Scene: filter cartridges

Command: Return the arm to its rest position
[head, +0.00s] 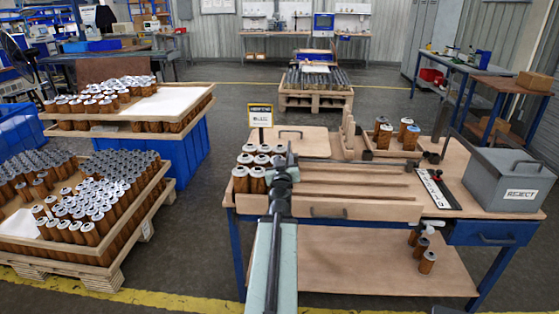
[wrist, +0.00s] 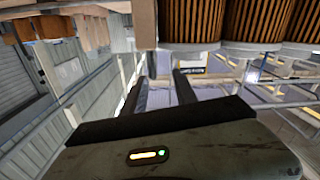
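My arm (head: 276,250) reaches forward from the bottom middle of the head view, up to the front edge of the wooden-topped workbench. My gripper (head: 289,152) is at its end, just right of a cluster of filter cartridges (head: 257,180); its fingers are too small to read there. In the wrist view, my gripper (wrist: 161,74) has two dark fingers apart, with only background between them. The wrist picture is upside down, and brown pleated cartridges (wrist: 190,20) show close by at its top edge.
A grey reject bin (head: 508,180) stands at the bench's right end. Cartridges (head: 383,138) stand in a tray at the back. A small sign (head: 260,116) rises behind the cluster. Pallets with many cartridges (head: 100,210) stand at left. Floor between pallets and bench is clear.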

